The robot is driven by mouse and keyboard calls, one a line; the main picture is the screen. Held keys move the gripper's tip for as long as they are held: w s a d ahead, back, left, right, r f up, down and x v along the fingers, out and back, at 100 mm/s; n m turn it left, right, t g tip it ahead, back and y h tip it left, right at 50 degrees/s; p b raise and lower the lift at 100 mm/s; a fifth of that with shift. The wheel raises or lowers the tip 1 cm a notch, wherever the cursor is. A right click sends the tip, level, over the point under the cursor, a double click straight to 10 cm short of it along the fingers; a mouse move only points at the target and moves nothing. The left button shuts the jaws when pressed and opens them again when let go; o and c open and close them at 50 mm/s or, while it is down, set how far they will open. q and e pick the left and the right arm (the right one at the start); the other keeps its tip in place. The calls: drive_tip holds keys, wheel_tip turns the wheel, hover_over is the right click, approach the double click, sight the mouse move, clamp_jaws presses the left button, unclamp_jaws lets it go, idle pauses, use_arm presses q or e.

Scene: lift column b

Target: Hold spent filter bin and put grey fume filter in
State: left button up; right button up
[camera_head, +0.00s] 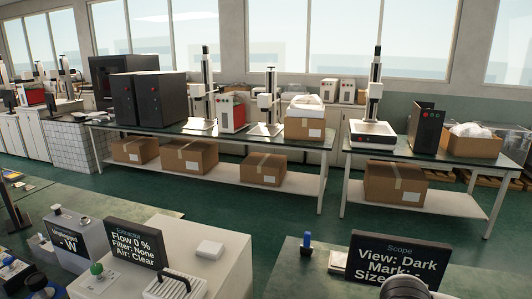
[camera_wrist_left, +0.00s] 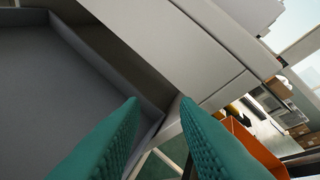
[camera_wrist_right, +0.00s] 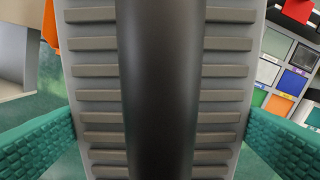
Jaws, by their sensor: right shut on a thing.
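In the right wrist view a light grey ribbed block with a dark central bar, which looks like the grey fume filter (camera_wrist_right: 90,100), fills the middle. My right gripper (camera_wrist_right: 160,140) is shut on it, with a teal finger at each side. In the left wrist view my left gripper (camera_wrist_left: 158,103) is open, its fingertips apart near the corner of a grey open-topped tray or compartment (camera_wrist_left: 60,75). An orange open-topped container (camera_wrist_left: 262,152), possibly the spent filter bin, is partly hidden behind the right finger. Neither gripper shows clearly in the head view.
The extractor display (camera_head: 137,243) reads Flow 0 %, Filter: None. A ribbed pale part with a black handle (camera_head: 178,286) is near it. A Scope display (camera_head: 397,264) stands right. Far benches hold machines and cardboard boxes (camera_head: 188,156). Green floor separates them from the near benches.

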use_arm(q)
drive_tip(key=d+f+m+g, duration=0.1)
drive_tip(key=d+m, duration=0.2)
drive_tip(key=d, duration=0.2)
drive_tip(key=d+f+m+g+h, duration=0.1)
drive_tip(key=d+m, duration=0.2)
drive_tip(key=d, duration=0.2)
drive_tip(key=d+f+m+g, duration=0.1)
drive_tip(key=d+f+m, duration=0.1)
drive_tip(key=d, duration=0.3)
drive_tip(key=shift+f+m+h, duration=0.1)
drive_tip(key=shift+m+h, duration=0.2)
drive_tip(key=shift+m, duration=0.4)
drive_tip(key=shift+x, duration=3.95)
drive_tip(key=shift+f, duration=0.1)
clamp_jaws()
drive_tip(key=shift+s, duration=0.1)
